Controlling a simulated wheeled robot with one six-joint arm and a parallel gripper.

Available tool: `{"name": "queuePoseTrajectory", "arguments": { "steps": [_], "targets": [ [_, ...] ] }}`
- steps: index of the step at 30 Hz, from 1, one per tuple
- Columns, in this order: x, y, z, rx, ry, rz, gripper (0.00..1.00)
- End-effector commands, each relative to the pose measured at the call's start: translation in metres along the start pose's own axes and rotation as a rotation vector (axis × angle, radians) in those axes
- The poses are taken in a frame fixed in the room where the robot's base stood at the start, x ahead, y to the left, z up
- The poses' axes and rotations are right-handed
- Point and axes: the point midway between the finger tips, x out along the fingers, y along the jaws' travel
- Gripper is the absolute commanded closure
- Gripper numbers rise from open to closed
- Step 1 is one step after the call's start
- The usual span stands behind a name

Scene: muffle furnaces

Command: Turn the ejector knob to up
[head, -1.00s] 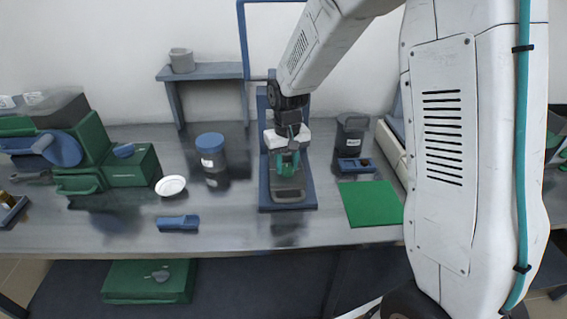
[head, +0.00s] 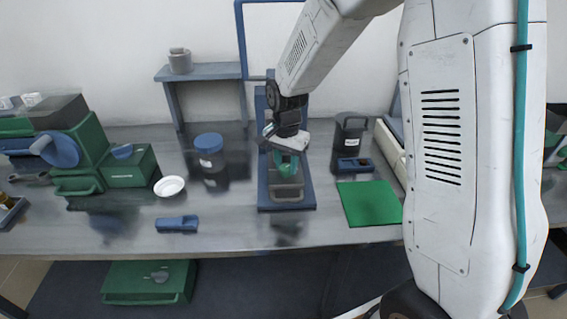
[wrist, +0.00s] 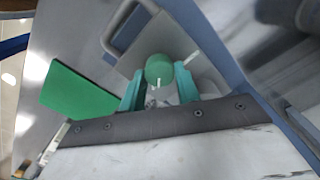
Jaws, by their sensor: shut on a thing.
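The round green ejector knob (wrist: 159,69) shows in the wrist view between the two teal fingers of my gripper (wrist: 160,84). My gripper is shut on it. A short white mark shows at the knob's lower edge, and a separate white bar (wrist: 193,59) lies to its right. In the head view my gripper (head: 287,163) points down over the blue press-like stand (head: 309,193) at the middle of the bench. There the knob is hard to make out among the fingers. I cannot tell from these views which setting the knob is at.
A grey handle (wrist: 121,28) stands near the knob. A green mat (head: 370,204) lies right of the stand. A blue-lidded jar (head: 210,155), a white dish (head: 169,187) and a blue holder (head: 177,224) are to the left. A dark canister (head: 350,135) stands behind right.

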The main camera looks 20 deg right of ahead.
Motion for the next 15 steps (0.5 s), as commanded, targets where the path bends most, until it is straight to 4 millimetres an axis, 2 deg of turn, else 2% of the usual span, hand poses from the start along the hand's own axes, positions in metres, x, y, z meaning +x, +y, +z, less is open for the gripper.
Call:
{"name": "queuePoseTrajectory", "arguments": {
  "steps": [6, 15],
  "targets": [
    [-0.0004, -0.0023, 0.0009, 0.102, 0.0, -0.005, 0.91],
    [-0.0007, -0.003, 0.0007, 0.157, 0.001, -0.007, 0.91]
  ]
}}
